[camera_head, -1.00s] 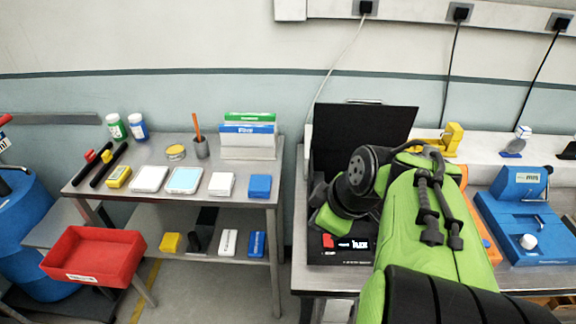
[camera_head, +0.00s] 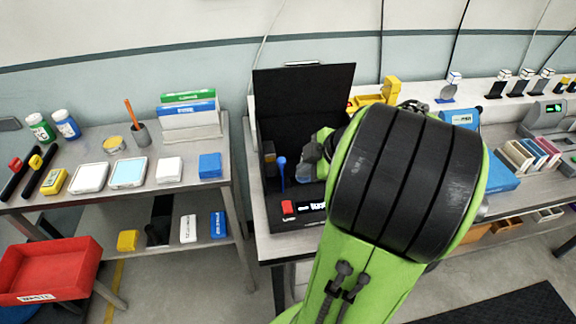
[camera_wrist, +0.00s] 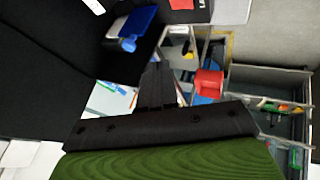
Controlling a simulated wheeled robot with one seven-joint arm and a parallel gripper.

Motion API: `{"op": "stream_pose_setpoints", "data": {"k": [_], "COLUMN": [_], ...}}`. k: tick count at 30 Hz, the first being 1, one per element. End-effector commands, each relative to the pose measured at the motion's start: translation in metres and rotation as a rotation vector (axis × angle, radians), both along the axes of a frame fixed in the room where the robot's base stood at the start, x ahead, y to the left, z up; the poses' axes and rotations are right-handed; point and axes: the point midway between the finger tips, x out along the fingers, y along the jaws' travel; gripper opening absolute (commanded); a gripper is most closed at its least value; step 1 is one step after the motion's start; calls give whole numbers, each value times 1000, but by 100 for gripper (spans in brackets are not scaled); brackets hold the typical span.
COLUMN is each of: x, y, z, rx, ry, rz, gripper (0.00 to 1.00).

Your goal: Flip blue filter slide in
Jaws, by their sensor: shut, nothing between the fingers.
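The blue filter slide shows as a blue plate (camera_wrist: 139,24) with a blue round-ended handle (camera_wrist: 128,44) in the wrist view. In the head view its blue handle (camera_head: 282,172) stands upright inside the open black box (camera_head: 304,110), at the box's left side. My gripper (camera_wrist: 156,75) is shut and empty in the wrist view. Its dark fingers point toward the box, apart from the blue handle by a small gap in the picture. In the head view my arm hides the gripper's fingertips and the box's right side.
The raised black lid stands behind. A steel shelf table (camera_head: 140,199) with bottles and boxes is at left, with a red bin (camera_head: 48,268) before it. Blue equipment (camera_head: 500,170) is at right.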

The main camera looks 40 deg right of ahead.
Motion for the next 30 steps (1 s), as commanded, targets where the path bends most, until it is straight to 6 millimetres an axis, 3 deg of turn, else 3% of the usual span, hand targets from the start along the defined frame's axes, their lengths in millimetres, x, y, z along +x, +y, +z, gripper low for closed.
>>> {"op": "stream_pose_setpoints", "data": {"k": [1, 9, 16, 30], "x": [7, 43, 72, 82], "y": [2, 5, -16, -23], "z": [-13, -61, -57, -57], "rx": [5, 4, -1, 0], "ry": [0, 1, -1, -1], "rz": [3, 5, 2, 2], "gripper": [0, 0, 0, 0]}}
